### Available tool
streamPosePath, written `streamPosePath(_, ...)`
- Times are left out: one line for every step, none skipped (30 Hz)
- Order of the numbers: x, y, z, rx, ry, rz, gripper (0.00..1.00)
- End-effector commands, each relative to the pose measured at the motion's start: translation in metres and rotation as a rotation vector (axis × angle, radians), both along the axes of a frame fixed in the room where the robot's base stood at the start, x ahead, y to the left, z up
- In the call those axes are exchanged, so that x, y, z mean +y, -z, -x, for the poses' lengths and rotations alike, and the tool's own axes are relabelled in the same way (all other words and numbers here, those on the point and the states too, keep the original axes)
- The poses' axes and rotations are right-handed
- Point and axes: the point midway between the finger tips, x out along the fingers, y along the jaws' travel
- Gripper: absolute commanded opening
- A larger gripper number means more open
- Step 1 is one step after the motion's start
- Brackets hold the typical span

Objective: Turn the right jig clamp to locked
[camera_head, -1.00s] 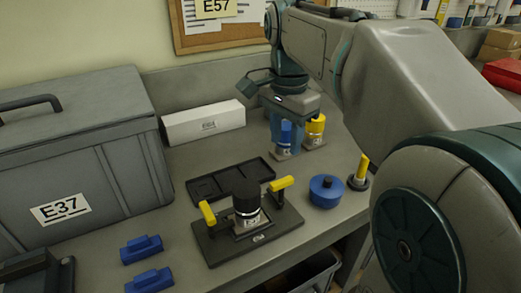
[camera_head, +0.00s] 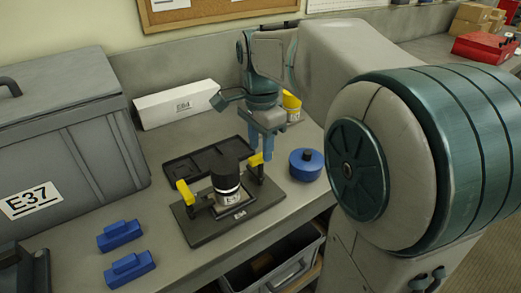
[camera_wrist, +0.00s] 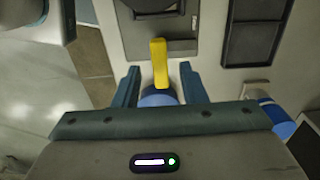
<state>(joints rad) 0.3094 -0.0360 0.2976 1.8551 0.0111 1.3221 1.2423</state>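The jig (camera_head: 215,232) is a dark plate on the bench with a black-topped part (camera_head: 226,182) in its middle. The right jig clamp (camera_head: 256,160) has a yellow handle, partly hidden by my fingers in the head view. The left clamp (camera_head: 185,190) also has a yellow handle. My gripper (camera_head: 262,155) points down at the right clamp. In the wrist view the yellow handle (camera_wrist: 158,62) shows between the two open fingers of my gripper (camera_wrist: 159,67), with a gap on each side. Whether it lies at fingertip depth is hard to tell.
A blue round canister (camera_head: 306,165) stands close right of the jig. An empty dark tray (camera_head: 178,171) lies behind it. Two blue blocks (camera_head: 121,235) lie front left, beside a big grey case (camera_head: 60,150). A yellow-topped bottle (camera_head: 292,106) stands behind my gripper.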

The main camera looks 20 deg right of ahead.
Motion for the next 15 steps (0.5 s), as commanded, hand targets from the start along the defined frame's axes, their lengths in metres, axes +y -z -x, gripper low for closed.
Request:
streamPosePath(0.000, 0.006, 0.000, 0.001, 0.000, 0.000, 0.38)
streamPosePath(0.000, 0.009, 0.000, 0.001, 0.000, 0.000, 0.38)
streamPosePath(0.000, 0.011, 0.000, 0.001, 0.000, 0.000, 0.38)
streamPosePath(0.000, 0.013, 0.000, 0.001, 0.000, 0.000, 0.38)
streamPosePath(0.000, 0.014, 0.000, 0.000, 0.000, 0.000, 0.38)
streamPosePath(0.000, 0.015, 0.000, -0.001, 0.000, 0.001, 0.38)
streamPosePath(0.000, 0.016, 0.000, -0.001, 0.000, 0.001, 0.38)
streamPosePath(0.000, 0.016, 0.000, -0.001, 0.000, 0.001, 0.38)
streamPosePath(0.000, 0.016, 0.000, -0.001, 0.000, 0.001, 0.38)
streamPosePath(0.000, 0.016, 0.000, -0.001, 0.000, 0.001, 0.38)
streamPosePath(0.000, 0.016, 0.000, -0.001, 0.000, 0.001, 0.38)
streamPosePath(0.000, 0.016, 0.000, -0.001, 0.000, 0.001, 0.38)
streamPosePath(0.000, 0.016, 0.000, -0.001, 0.000, 0.001, 0.38)
streamPosePath(0.000, 0.016, 0.000, -0.001, 0.000, 0.001, 0.38)
streamPosePath(0.000, 0.016, 0.000, -0.001, 0.000, 0.001, 0.30)
